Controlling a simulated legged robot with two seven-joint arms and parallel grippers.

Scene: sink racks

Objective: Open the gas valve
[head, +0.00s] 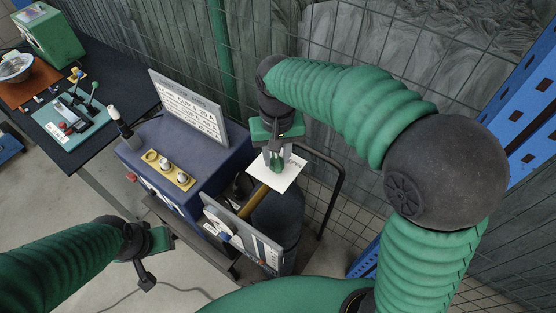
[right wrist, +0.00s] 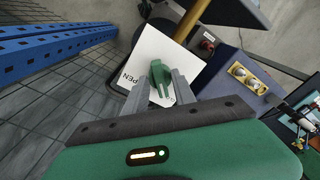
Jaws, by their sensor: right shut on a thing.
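A green valve handle (head: 277,167) stands over a white card (head: 291,173) on top of a dark gas cylinder (head: 280,217). My right gripper (head: 277,160) comes down on the handle from above and is shut on it. In the right wrist view the green handle (right wrist: 160,80) sits between the two grey fingers (right wrist: 158,84). The white card (right wrist: 148,52) lies behind it, with lettering ending in "PEN" partly covered. My left gripper (head: 152,252) is low at the left, away from the valve. Its finger opening is unclear.
A blue welding box (head: 190,150) with yellow-plated knobs and an upright sign (head: 190,103) stands left of the cylinder. A tilted panel (head: 242,232) is in front. A wire mesh fence (head: 350,40) is behind and a blue rack (head: 520,105) is at right.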

